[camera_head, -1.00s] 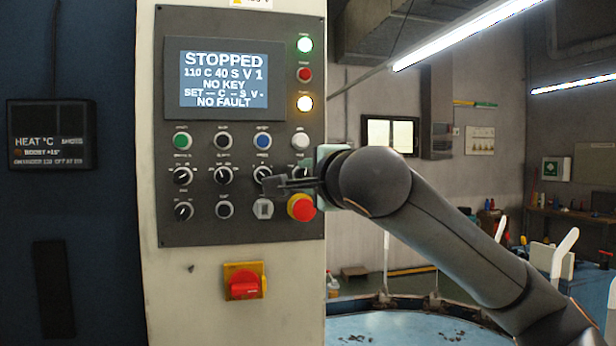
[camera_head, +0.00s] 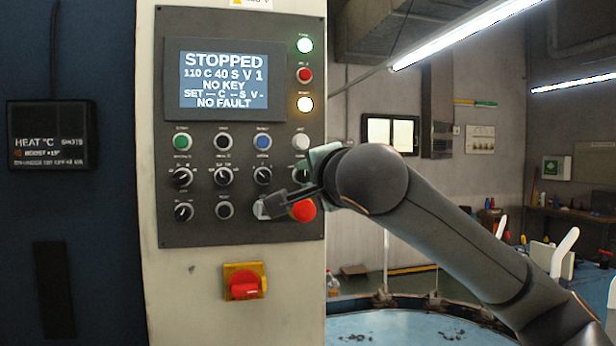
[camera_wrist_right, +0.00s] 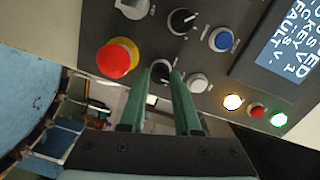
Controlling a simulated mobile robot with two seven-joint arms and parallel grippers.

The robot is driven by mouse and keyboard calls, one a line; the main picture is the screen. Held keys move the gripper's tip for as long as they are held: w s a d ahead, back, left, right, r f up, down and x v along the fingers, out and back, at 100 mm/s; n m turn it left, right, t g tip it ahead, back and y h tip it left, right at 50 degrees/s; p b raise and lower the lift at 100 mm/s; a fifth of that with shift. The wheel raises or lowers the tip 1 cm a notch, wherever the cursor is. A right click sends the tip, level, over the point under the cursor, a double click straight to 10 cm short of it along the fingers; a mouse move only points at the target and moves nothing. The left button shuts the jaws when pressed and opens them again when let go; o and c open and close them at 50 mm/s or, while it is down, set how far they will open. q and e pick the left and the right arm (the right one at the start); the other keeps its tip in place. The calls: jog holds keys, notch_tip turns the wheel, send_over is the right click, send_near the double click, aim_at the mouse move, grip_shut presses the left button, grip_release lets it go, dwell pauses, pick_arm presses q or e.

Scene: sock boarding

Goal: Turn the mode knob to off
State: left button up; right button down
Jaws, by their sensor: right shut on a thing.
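The mode knob (camera_head: 300,172) is a black knob in the right-hand column of the control panel, under the white button. My right gripper covers much of it in the head view, and its label and pointer cannot be read. In the right wrist view the knob (camera_wrist_right: 161,69) sits between the two green fingertips. My right gripper (camera_head: 312,165) is shut on it, with the fingers (camera_wrist_right: 162,76) on either side. The panel (camera_head: 240,232) display (camera_head: 224,80) reads STOPPED, NO KEY and NO FAULT. My left gripper is not in view.
A red emergency stop button (camera_head: 303,210) sits just below the knob, close to my gripper. A key switch (camera_head: 260,210) is beside it, partly hidden. Other knobs (camera_head: 223,176) and a blue button (camera_head: 262,142) are to the left.

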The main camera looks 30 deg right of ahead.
jog(key=c, duration=0.7)
grip_release()
jog(key=shift+o, duration=0.2)
jog(key=shift+s+a+b, duration=0.15)
jog(key=shift+s+b, duration=0.15)
jog(key=shift+s, duration=0.25)
jog(key=f+b+v, duration=0.1)
jog(key=b+v, duration=0.1)
jog(key=v, duration=0.9)
jog(key=shift+s+r, duration=0.25)
jog(key=shift+r, duration=0.25)
